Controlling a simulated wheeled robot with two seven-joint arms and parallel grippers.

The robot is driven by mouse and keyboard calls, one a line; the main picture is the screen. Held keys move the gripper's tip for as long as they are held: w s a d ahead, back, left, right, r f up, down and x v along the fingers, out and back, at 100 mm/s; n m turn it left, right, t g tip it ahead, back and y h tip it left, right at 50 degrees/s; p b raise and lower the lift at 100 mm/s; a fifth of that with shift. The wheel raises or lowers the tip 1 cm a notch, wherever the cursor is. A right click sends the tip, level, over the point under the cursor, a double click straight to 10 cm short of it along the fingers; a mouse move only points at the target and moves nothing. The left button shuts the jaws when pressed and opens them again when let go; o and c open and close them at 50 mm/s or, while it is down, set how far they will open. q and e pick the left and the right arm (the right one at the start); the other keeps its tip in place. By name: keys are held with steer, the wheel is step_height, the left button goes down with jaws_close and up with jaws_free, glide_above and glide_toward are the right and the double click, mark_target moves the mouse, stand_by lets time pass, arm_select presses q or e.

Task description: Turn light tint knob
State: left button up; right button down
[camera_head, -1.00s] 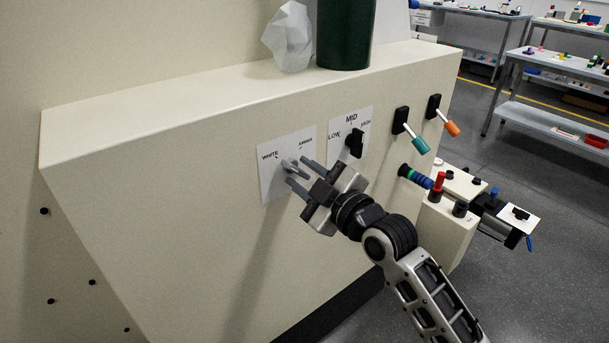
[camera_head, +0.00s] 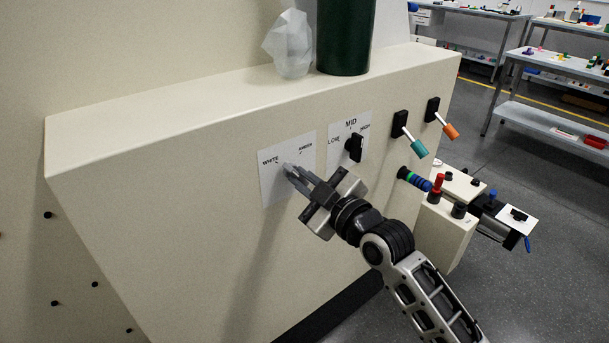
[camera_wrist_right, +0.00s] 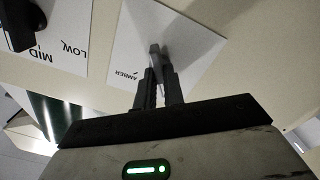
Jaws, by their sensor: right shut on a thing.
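The light tint knob (camera_wrist_right: 155,48) is a small grey knob on a white plate (camera_head: 270,187) marked WHITE and AMBER, on the sloping front of the cream console. In the head view, the fingers of my right gripper (camera_head: 292,172) cover most of the knob. My right gripper is shut on the knob, with one finger on each side. In the right wrist view its dark fingers (camera_wrist_right: 160,82) reach up to the knob at the plate. My left gripper is in neither view.
A black knob (camera_head: 354,148) on a LOW, MID, HIGH plate sits just right of the tint plate. Teal (camera_head: 419,148) and orange (camera_head: 453,129) levers are farther right. A dark green cylinder (camera_head: 343,38) and a crumpled whitish object (camera_head: 289,45) stand on the console top.

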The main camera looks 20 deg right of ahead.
steer(key=m+p, duration=0.2)
steer(key=shift+r+m, duration=0.2)
steer(key=shift+m, duration=0.2)
steer(key=m+p, duration=0.3)
steer(key=m, duration=0.1)
steer(key=shift+m, duration=0.3)
steer(key=m+p, duration=0.2)
steer(key=m, duration=0.2)
steer(key=shift+f, duration=0.1)
steer(key=m+p, duration=0.1)
steer(key=m, duration=0.3)
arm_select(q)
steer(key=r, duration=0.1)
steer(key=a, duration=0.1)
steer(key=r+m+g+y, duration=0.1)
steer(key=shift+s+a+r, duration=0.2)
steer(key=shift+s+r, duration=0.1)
arm_select(e)
steer(key=shift+m, duration=0.3)
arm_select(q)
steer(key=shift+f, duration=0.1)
arm_select(e)
steer(key=shift+m, duration=0.3)
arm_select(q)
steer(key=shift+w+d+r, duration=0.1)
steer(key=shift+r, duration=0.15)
arm_select(e)
steer(key=c, duration=1.5)
jaws_free()
steer(key=shift+f, duration=0.1)
